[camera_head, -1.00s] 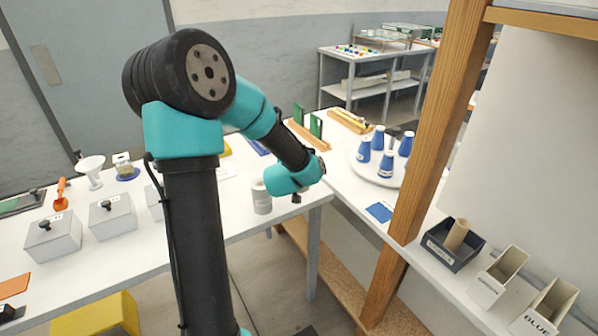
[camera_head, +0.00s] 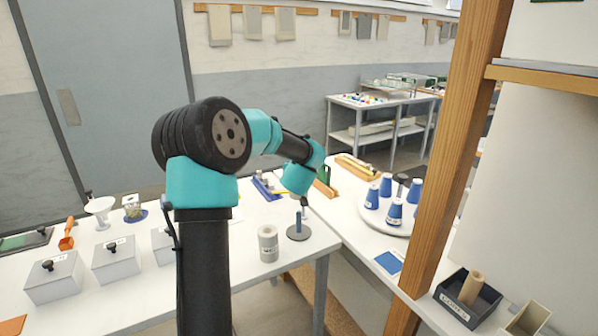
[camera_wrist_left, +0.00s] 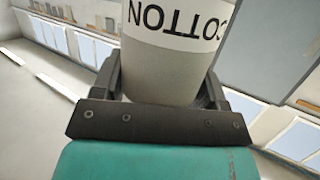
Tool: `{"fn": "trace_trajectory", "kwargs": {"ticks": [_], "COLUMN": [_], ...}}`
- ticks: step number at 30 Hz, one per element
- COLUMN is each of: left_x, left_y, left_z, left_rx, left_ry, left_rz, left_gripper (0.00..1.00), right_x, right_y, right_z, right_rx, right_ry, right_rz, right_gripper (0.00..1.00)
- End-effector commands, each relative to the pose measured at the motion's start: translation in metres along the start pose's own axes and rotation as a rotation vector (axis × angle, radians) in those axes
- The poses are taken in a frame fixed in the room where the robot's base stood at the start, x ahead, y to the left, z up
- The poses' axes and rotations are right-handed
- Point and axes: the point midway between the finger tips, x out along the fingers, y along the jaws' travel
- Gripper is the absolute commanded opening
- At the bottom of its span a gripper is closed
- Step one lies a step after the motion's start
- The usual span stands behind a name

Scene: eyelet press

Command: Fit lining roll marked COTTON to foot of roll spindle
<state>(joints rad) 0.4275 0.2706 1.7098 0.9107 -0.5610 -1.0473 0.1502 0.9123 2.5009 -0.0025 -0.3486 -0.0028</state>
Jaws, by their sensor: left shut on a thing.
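My left gripper (camera_wrist_left: 160,110) is shut on the COTTON roll (camera_wrist_left: 165,70), a pale grey cylinder with a white band and black lettering that reads upside down in the left wrist view. Just below that wrist, a round grey disc with a blue upright post, which looks like the roll spindle (camera_head: 298,225), stands on the white table. The wrist partly covers the space above its post. My right gripper is not in view.
A second grey roll (camera_head: 268,244) stands left of the spindle; its label is too small to read. Lidded grey boxes (camera_head: 116,260) line the left table. Blue cones on a round tray (camera_head: 371,222) and a wooden post (camera_head: 452,150) stand to the right.

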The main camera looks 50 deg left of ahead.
Motion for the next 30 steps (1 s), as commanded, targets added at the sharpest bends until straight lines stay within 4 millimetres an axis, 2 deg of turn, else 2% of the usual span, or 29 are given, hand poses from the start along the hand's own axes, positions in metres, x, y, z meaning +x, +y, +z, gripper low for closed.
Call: {"fn": "trace_trajectory", "kwargs": {"ticks": [11, 30], "left_x": [0.002, 0.015], "left_y": [0.000, 0.000], "left_z": [0.009, 0.052], "left_rx": [0.001, 0.000], "left_ry": [-0.002, -0.002], "left_rz": [0.000, 0.000], "left_gripper": [0.25, 0.25], "right_x": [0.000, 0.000], "right_y": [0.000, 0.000], "right_z": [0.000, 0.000], "right_rx": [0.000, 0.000], "right_ry": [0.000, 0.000], "right_rz": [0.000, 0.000], "right_gripper": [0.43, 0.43]}}
